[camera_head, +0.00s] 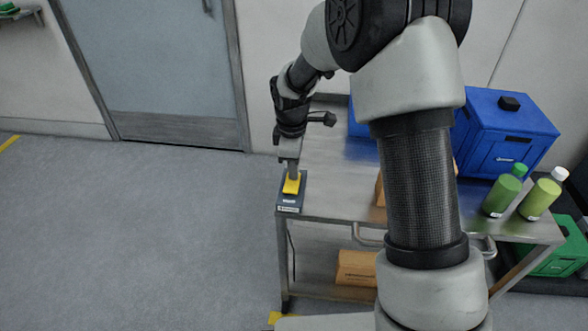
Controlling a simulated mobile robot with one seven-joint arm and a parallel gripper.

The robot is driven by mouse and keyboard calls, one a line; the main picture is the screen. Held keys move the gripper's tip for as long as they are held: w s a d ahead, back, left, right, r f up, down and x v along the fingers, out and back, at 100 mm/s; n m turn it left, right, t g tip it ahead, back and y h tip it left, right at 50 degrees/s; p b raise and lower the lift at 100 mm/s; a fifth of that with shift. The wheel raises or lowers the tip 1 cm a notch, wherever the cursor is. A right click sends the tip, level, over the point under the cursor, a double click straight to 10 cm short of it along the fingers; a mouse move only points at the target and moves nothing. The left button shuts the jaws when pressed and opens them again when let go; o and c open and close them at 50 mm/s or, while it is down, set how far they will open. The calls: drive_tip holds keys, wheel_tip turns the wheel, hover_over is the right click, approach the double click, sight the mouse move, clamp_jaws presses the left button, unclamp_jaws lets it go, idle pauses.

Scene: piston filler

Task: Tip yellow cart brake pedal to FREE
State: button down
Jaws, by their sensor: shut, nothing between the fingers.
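The yellow brake pedal (292,184) sits on a dark base (290,204) with a small label, at the left front corner of the metal cart (330,180). My gripper (290,172) is shut and empty, pointing down, with its fingertips right at the far end of the pedal. I cannot tell whether they touch it. The fingers hide the pedal's far part, and the pedal's tilt and the label's words are too small to make out.
A blue box (506,130) stands at the cart's back right. Two green bottles (502,195) stand at its right front. A cardboard box (357,268) lies on the lower shelf. A green crate (562,250) is at far right. The floor left of the cart is clear.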

wheel_tip(320, 180, up, 14)
drive_tip(key=w+p, duration=0.1)
drive_tip(key=p, duration=0.3)
drive_tip(key=shift+w+d+f, duration=0.15)
drive_tip(key=shift+w+f, duration=0.1)
drive_tip(key=shift+w, duration=0.05)
